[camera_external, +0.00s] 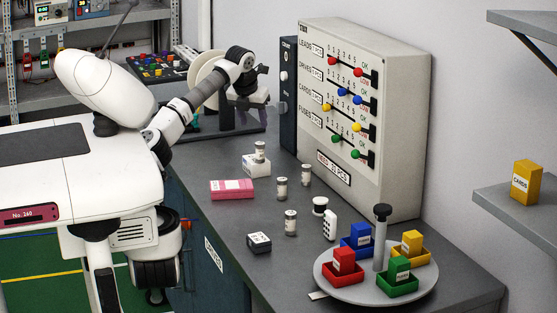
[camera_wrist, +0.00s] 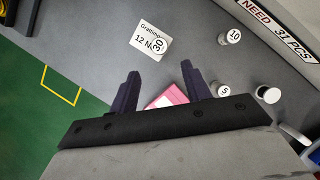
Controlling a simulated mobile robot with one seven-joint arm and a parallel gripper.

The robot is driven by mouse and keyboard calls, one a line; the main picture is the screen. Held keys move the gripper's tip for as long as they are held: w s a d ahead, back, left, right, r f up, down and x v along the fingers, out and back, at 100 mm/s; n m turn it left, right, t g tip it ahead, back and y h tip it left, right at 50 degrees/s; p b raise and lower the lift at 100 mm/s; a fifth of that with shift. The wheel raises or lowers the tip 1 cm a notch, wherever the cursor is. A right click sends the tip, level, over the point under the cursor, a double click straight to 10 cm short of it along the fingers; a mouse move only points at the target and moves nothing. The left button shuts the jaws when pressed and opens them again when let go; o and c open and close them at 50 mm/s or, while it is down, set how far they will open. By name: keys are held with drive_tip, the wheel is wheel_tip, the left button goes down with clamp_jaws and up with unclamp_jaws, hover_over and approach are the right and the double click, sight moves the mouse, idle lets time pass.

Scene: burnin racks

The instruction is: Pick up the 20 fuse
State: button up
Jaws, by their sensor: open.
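Several small fuse-like cylinders with pale tops stand on the grey counter. In the wrist view I read 10 on one top (camera_wrist: 233,37), 5 on another (camera_wrist: 222,89) and 30 on one (camera_wrist: 158,45) standing on a white box (camera_wrist: 148,34). In the external view a further cylinder (camera_external: 291,222) stands closer to the front. I cannot read its number, and no top marked 20 is legible. My gripper (camera_external: 252,108) hangs above the far part of the counter, open and empty. Its two fingers (camera_wrist: 160,82) are spread in the wrist view, apart from every cylinder.
A pink box (camera_external: 232,189) lies near the counter's left edge and shows partly between my fingers. A round tray (camera_external: 335,286) and a tall panel (camera_external: 395,140) bound the right side.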

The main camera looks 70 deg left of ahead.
drive_tip(key=shift+o, duration=0.4)
drive_tip(key=n+g+h+p, duration=0.3)
drive_tip(key=n+p, duration=0.2)
drive_tip(key=p, duration=0.1)
approach(291, 213)
wheel_tip(291, 213, down, 7)
drive_tip(key=shift+a+f+p, duration=0.1)
drive_tip(key=shift+f+p, duration=0.1)
drive_tip(key=shift+p, duration=0.7)
drive_tip(key=shift+f+p, duration=1.15)
drive_tip(key=shift+f, duration=1.5)
drive_tip(key=c, duration=1.1)
drive_tip(key=shift+o, duration=0.2)
drive_tip(key=shift+r, duration=0.1)
